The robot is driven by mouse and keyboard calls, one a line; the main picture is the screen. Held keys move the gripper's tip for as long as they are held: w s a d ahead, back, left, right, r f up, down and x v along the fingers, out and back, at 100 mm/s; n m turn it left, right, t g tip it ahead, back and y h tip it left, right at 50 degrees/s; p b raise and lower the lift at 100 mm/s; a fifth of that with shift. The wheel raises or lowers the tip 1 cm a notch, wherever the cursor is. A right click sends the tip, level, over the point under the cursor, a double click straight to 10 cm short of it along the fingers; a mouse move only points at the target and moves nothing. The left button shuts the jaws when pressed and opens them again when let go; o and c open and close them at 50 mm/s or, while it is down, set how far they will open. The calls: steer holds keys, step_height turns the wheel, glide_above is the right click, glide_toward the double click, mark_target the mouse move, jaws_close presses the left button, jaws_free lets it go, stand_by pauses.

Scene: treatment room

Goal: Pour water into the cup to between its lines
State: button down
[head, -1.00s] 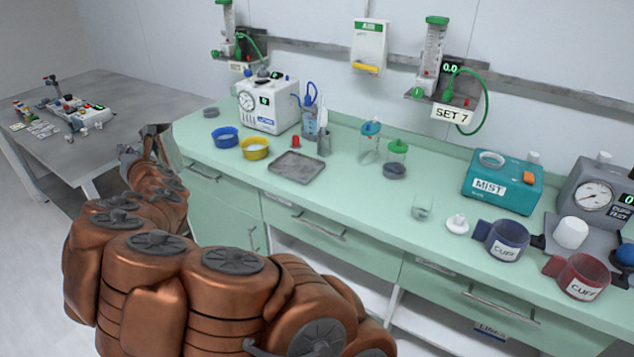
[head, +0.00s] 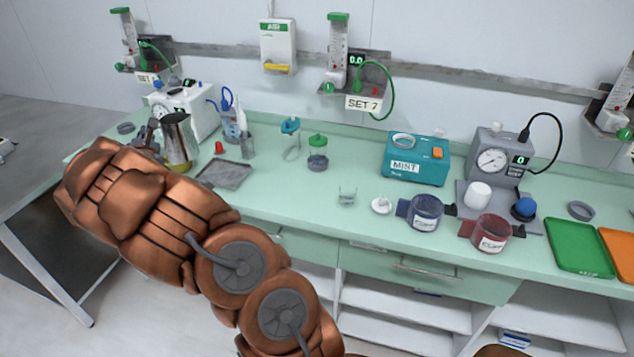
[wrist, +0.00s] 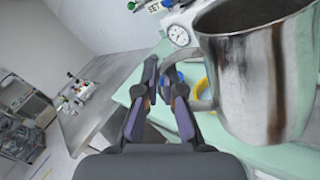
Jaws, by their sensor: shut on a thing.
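My gripper (head: 150,136) is shut on the handle of a steel jug (head: 177,138), held upright over the left end of the green counter. In the wrist view my gripper (wrist: 164,82) is beside the jug (wrist: 262,80), which fills the upper right; its contents cannot be seen. A small clear cup (head: 347,196) stands on the counter near the middle, well to the right of the jug. Its lines and any water in it are too small to make out.
A grey tray (head: 225,174) and two lidded jars, blue (head: 290,140) and green (head: 318,155), lie between jug and cup. A white disc-like piece (head: 381,205), a blue cuff (head: 422,212) and a teal MIST box (head: 417,160) are right of the cup.

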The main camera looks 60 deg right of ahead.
mark_target(184, 130)
steer(key=s+d+m+g+h, duration=0.1)
steer(key=d, duration=0.2)
steer(key=s+d+f+m+g+h+p, duration=0.1)
steer(key=s+d, duration=0.1)
steer(key=d, duration=0.1)
steer(key=s+d+f+m+g+h, duration=0.1)
steer(key=s+d, duration=0.1)
steer(key=d, duration=0.1)
steer(key=shift+s+f, duration=0.15)
steer(key=shift+f, duration=0.05)
steer(key=s+d+f+m+g+h+p, duration=0.1)
steer(key=s+d+f+m+g, duration=0.2)
steer(key=s, duration=0.5)
steer(key=s+d+f+m+g+h+p, duration=0.1)
steer(key=s+d+f+m+g+p, duration=0.1)
steer(key=s+d+g, duration=0.3)
steer(key=s+d+f+m+g+h+p, duration=0.1)
steer(key=s+d+f+m+g, duration=0.2)
steer(key=s+d, duration=0.6)
steer(key=s+f+g, duration=0.2)
steer(key=shift+s+m, duration=0.3)
steer(key=shift+s, duration=0.1)
steer(key=shift+r+p, duration=0.1)
steer(key=shift+p, duration=0.2)
